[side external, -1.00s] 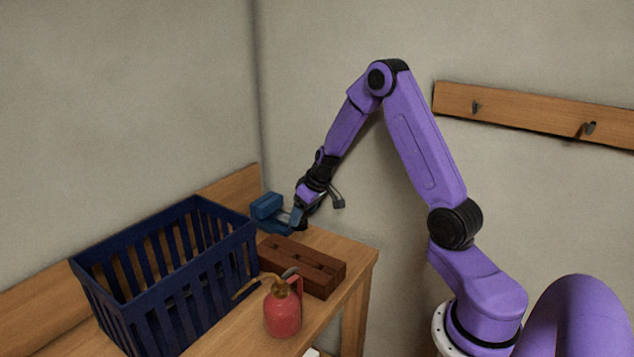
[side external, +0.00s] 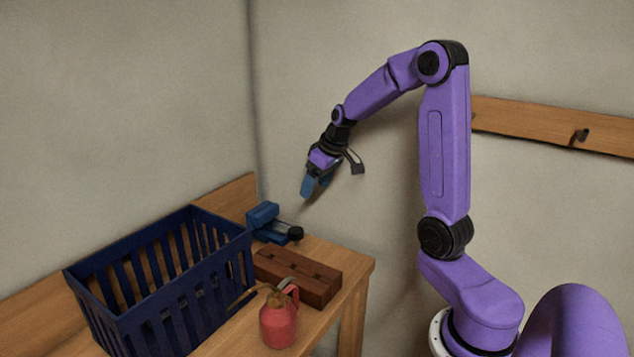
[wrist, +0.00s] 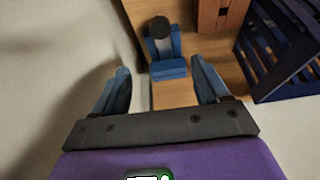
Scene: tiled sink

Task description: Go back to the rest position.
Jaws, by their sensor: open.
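My gripper (side external: 316,187) hangs in the air above the back of the wooden bench, fingers pointing down. In the wrist view my gripper (wrist: 160,88) shows two blue fingers spread apart, with nothing held between them. The arm is bent, with its elbow high above the bench.
A blue vise (side external: 270,223) sits on the wooden bench (side external: 352,270) below my gripper; the wrist view shows the vise (wrist: 167,68) too. A brown wooden block (side external: 298,275), a red oil can (side external: 278,322) and a navy crate (side external: 180,290) stand nearby. A hook rail (side external: 540,122) is on the wall.

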